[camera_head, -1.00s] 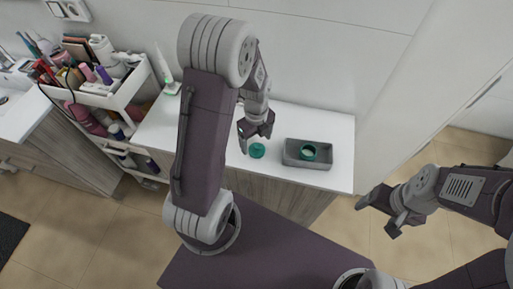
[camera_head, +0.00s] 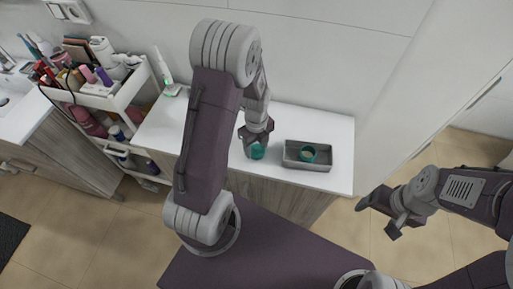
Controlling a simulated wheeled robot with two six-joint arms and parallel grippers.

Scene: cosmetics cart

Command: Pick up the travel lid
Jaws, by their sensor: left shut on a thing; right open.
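The travel lid (camera_head: 258,153) is a small teal round piece at the front part of the white counter, left of the grey tray. My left gripper (camera_head: 256,146) is down at the lid and shut on it; the fingers hide part of it. I cannot tell whether the lid is clear of the counter. My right gripper (camera_head: 376,214) is open and empty, out over the floor to the right of the counter.
A white cart (camera_head: 113,100) full of cosmetics is at the left. An electric toothbrush (camera_head: 164,75) stands at the back left of the white counter (camera_head: 336,130).

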